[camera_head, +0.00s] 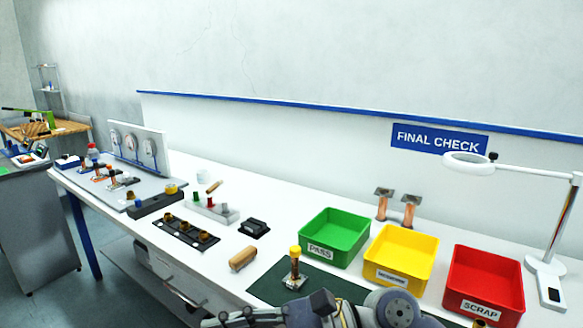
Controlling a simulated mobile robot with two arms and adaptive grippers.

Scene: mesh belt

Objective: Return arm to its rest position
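Part of one of my arms, which seems to be the right one, shows at the bottom edge, right of centre. Its grey and dark links lie low in front of the bench, and a dark block-shaped part (322,302) sticks up from them. I cannot make out fingertips or whether anything is held. No arm comes in from the left. A brass part with a yellow top (295,266) stands upright on a dark green mat (266,288), just behind my arm and apparently apart from it.
Green PASS (318,250), yellow (392,275) and red SCRAP (480,307) bins stand on the white bench. A magnifier lamp (550,268) is at right.

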